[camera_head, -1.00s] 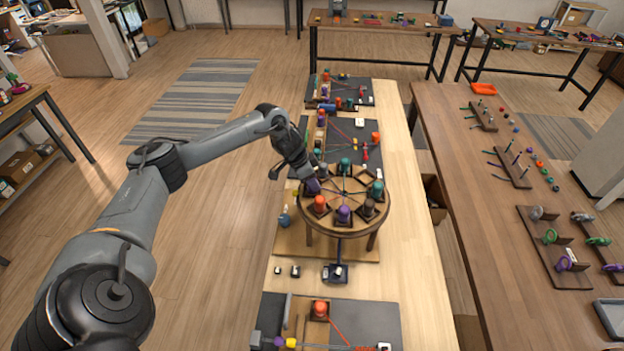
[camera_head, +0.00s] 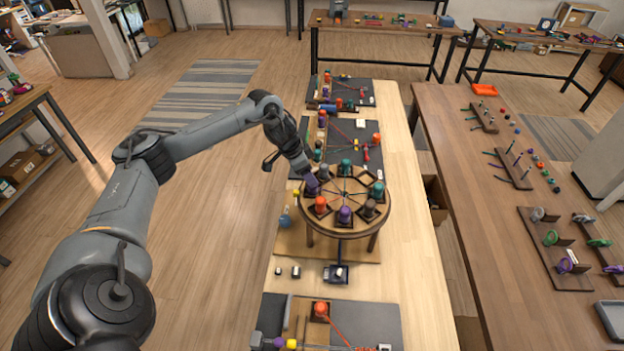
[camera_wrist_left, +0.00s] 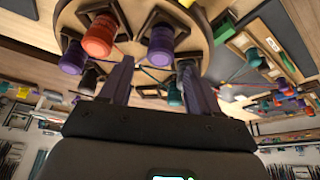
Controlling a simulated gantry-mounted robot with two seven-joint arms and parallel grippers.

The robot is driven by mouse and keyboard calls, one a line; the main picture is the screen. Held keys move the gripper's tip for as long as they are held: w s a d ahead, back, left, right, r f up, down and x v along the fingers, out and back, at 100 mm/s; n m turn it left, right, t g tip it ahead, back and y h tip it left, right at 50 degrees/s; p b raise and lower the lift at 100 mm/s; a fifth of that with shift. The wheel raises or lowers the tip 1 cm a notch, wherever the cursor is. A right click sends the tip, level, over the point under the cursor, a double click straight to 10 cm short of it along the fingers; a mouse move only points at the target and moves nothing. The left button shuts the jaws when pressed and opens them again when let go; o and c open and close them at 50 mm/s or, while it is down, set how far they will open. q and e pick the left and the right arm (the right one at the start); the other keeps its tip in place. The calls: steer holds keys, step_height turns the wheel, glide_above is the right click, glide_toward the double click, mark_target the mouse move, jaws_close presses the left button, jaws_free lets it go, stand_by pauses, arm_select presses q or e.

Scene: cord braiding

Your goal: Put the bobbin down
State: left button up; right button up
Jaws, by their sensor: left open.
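The round wooden braiding disc (camera_head: 345,232) stands on the near table, with several coloured bobbins around its top. My left gripper (camera_head: 307,176) is at the disc's left edge, pointing down toward a purple bobbin (camera_head: 311,188) that stands there. In the left wrist view the two fingers (camera_wrist_left: 154,75) are spread apart, with no bobbin clamped between them. An orange bobbin (camera_head: 320,205) and another purple bobbin (camera_head: 344,214) are on the near side. How closely the fingers surround the left purple bobbin is hard to see. My right gripper is out of view.
Dark mats with bobbins and cords lie beyond the disc, and another dark mat (camera_head: 367,318) lies in front. A long brown table (camera_head: 455,180) with peg racks is at the right. Open floor lies to the left.

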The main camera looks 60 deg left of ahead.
arm_select(q)
steer(key=v, duration=0.7)
steer(key=shift+r, duration=0.4)
steer(key=shift+s, duration=0.15)
steer(key=shift+d, duration=0.1)
